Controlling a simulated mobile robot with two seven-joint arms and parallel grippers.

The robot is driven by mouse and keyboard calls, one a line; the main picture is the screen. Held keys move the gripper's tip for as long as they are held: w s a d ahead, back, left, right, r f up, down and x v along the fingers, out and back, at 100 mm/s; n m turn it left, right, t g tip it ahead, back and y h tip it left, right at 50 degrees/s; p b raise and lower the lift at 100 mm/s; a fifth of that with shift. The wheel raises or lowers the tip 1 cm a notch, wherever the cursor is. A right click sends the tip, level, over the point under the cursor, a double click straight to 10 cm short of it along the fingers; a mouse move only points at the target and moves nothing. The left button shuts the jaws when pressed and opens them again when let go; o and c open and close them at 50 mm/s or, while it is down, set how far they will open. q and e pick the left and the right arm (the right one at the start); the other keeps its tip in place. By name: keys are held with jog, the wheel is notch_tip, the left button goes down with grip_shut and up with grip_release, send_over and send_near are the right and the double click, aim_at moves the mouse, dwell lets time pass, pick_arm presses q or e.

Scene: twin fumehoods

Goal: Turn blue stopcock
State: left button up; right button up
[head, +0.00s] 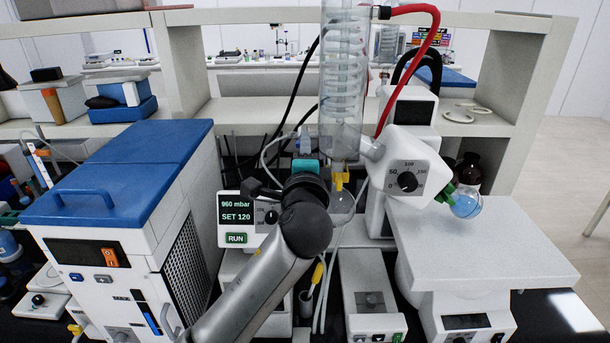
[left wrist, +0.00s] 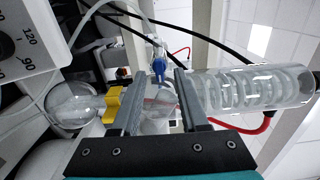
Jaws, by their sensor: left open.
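The blue stopcock (head: 305,141) shows in the head view just above my left gripper (head: 305,165), beside the glass condenser (head: 345,70). My arm hides part of the area below it. In the left wrist view the blue stopcock (left wrist: 157,68) appears between the tips of my left gripper (left wrist: 158,76), seen beyond them. The fingers are open and apart, with clear glass behind the gap. I cannot tell whether either finger touches the stopcock. My right gripper is in neither view.
A yellow clip (head: 341,180) sits below the condenser. A red hose (head: 410,15) loops from its top. A white control head with a dial (head: 407,181) and a blue-liquid flask (head: 466,203) stand right. A blue-topped chiller (head: 130,165) stands left. Glassware and tubing crowd the gripper.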

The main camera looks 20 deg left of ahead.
pick_arm(q)
jog(key=b+v, duration=0.2)
jog(key=v, duration=1.2)
jog(key=shift+s, duration=0.2)
